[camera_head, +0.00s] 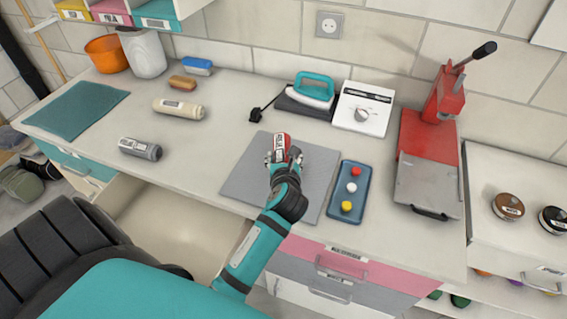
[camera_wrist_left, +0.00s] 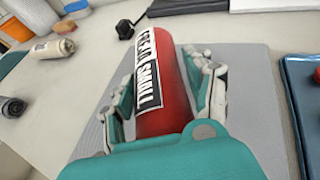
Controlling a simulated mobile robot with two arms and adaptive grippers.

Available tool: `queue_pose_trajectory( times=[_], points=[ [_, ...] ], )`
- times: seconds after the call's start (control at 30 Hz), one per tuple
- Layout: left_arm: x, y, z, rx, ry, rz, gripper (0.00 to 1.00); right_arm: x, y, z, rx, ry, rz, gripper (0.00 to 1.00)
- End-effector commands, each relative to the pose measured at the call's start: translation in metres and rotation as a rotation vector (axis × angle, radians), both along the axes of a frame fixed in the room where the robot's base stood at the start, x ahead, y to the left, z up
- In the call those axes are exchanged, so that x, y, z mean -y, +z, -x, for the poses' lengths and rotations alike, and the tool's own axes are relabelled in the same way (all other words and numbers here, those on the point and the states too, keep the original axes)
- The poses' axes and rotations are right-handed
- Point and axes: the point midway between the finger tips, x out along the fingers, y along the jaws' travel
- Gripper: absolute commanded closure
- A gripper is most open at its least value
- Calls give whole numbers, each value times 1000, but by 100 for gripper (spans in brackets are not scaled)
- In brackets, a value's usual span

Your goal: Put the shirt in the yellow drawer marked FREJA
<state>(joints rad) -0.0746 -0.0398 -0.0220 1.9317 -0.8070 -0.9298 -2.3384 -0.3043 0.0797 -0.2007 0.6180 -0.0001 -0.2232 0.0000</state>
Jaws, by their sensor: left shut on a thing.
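My left gripper (camera_head: 283,155) is shut around a red rolled shirt (camera_head: 282,140) with a white label, over the grey mat (camera_head: 245,180). In the left wrist view the red roll (camera_wrist_left: 168,95) lies between the two fingers, and its label ends in what looks like SMALL. I cannot tell whether the roll still touches the mat. A small yellow drawer (camera_head: 73,11) with a white label is at the top left, in a wall unit above the bench. It looks shut, its label is too small to read, and the frame edge cuts it off. My right gripper is not in view.
Pink (camera_head: 112,13) and teal (camera_head: 157,15) drawers adjoin the yellow one. An orange bucket (camera_head: 106,54) and white container (camera_head: 143,53) stand below. Beige (camera_head: 178,108) and grey (camera_head: 140,149) rolls, an iron (camera_head: 314,90), a blue tray (camera_head: 347,191) and a red press (camera_head: 430,140) occupy the bench.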

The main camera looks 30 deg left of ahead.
Motion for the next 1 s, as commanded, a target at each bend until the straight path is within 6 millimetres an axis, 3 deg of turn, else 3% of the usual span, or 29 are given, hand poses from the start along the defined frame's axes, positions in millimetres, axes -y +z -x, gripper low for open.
queue_pose_trajectory(
  times=[0.1,0.33,0.53,0.73,0.77,0.9,1.0],
  points=[
    [-2,-6,-3,-3,1,1,84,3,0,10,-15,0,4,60],
    [-2,-35,-3,-2,0,3,84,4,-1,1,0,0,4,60],
    [-2,-36,-3,0,-1,0,84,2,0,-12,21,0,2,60],
    [-2,-39,-3,-1,-2,-1,84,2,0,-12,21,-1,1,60],
    [-2,-39,-2,-1,-1,0,43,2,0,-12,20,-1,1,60],
    [-2,-39,-2,-1,-1,0,24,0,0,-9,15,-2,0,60],
    [-2,-39,-2,-2,-1,1,23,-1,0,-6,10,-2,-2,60]
  ],
)
